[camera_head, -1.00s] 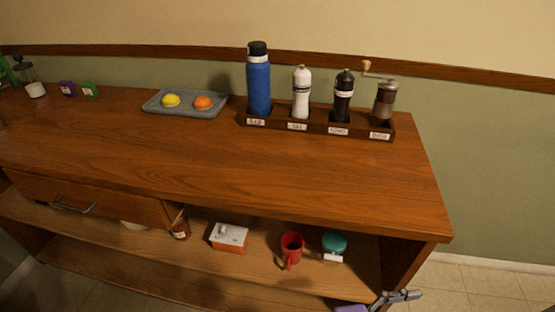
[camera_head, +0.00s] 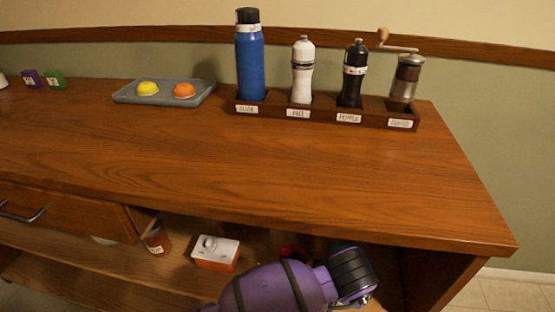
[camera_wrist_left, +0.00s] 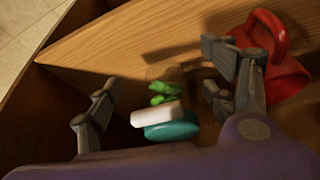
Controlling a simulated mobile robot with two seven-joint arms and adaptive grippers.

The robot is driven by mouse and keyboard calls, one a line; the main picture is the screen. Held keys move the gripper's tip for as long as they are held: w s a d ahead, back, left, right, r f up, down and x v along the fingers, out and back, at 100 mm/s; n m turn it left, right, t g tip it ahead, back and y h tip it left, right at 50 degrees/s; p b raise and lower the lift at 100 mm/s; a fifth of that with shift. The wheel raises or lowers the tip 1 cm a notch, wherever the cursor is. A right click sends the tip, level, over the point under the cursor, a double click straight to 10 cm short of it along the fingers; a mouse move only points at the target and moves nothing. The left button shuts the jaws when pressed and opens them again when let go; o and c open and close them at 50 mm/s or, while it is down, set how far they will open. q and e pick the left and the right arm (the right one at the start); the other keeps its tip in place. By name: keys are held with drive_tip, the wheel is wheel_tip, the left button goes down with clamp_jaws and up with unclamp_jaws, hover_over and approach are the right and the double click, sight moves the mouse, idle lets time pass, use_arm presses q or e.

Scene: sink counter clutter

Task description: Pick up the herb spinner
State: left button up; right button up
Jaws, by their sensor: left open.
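The herb spinner, a small item with a round teal part (camera_wrist_left: 172,131), a white block-like part and green bits beyond, is on the wooden shelf in the left wrist view. My left gripper (camera_wrist_left: 160,92) is open, with one finger on each side of the spinner and no visible contact. In the head view, my purple left arm reaches in under the counter edge, and its wrist hides the spinner and most of the fingers. My right gripper is not in view.
On the shelf are also an orange-and-white box (camera_head: 215,254) and a brown jar (camera_head: 157,238). The counter (camera_head: 300,165) above carries a tray (camera_head: 150,99) and a rack (camera_head: 270,109) with bottles and mills.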

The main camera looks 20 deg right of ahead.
use_arm(q)
drive_tip(key=shift+w+d, duration=0.8)
drive_tip(key=shift+w, duration=0.05)
drive_tip(key=w+d+b, duration=0.2)
drive_tip(key=w+d, duration=0.1)
drive_tip(key=shift+w+f, duration=0.15)
drive_tip(key=shift+f, duration=0.25)
drive_tip(key=shift+w+d+f, duration=0.1)
drive_tip(key=shift+w+f, duration=0.05)
drive_tip(key=c, duration=1.4)
